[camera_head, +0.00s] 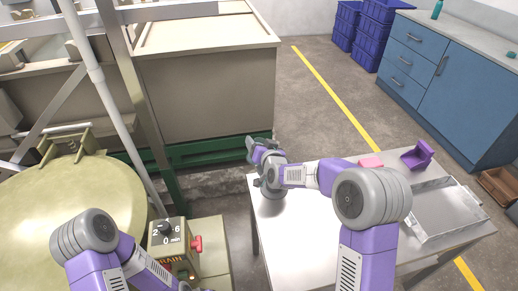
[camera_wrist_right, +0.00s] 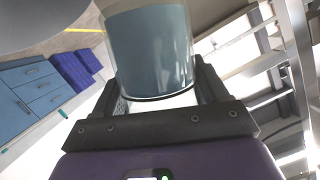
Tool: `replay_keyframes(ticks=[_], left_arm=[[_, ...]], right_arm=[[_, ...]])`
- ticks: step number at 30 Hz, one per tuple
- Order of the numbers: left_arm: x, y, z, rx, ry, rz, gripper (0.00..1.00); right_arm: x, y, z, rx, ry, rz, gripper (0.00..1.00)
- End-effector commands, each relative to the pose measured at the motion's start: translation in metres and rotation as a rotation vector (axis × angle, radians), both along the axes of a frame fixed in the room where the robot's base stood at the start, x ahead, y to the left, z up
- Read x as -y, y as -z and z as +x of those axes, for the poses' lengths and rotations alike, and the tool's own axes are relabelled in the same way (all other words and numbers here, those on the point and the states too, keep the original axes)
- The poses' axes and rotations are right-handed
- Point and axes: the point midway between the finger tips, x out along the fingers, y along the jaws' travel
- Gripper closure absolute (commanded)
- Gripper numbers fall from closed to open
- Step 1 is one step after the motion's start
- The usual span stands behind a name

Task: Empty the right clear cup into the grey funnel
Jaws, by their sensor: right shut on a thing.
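In the right wrist view a clear cup (camera_wrist_right: 148,50) with blue-grey contents sits between the fingers of my right gripper (camera_wrist_right: 158,88), which is shut on it.
The white table (camera_head: 290,245) holds a metal tray (camera_head: 447,226), a purple holder (camera_head: 418,156) and a pink block (camera_head: 371,162). A control box (camera_head: 172,250) with a dial and red knob stands left of the table. Behind are a beige tank (camera_head: 205,90) and blue cabinets (camera_head: 440,80).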

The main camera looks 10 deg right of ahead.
Motion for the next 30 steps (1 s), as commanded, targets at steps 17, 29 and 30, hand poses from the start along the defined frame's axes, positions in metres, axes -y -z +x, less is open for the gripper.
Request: replay_keyframes(ticks=[17,29,30], left_arm=[[0.0,0.059,0.0,0.0,0.0,0.0,0.57],[0.0,0.078,0.0,0.0,0.0,0.0,0.57],[0.0,0.081,0.0,0.0,0.0,0.0,0.57]], right_arm=[[0.017,0.03,0.001,-0.02,0.004,0.588,0.58],[0.032,0.042,0.001,-0.035,0.003,1.1,0.58],[0.032,0.041,0.001,-0.037,0.001,1.145,0.58]])
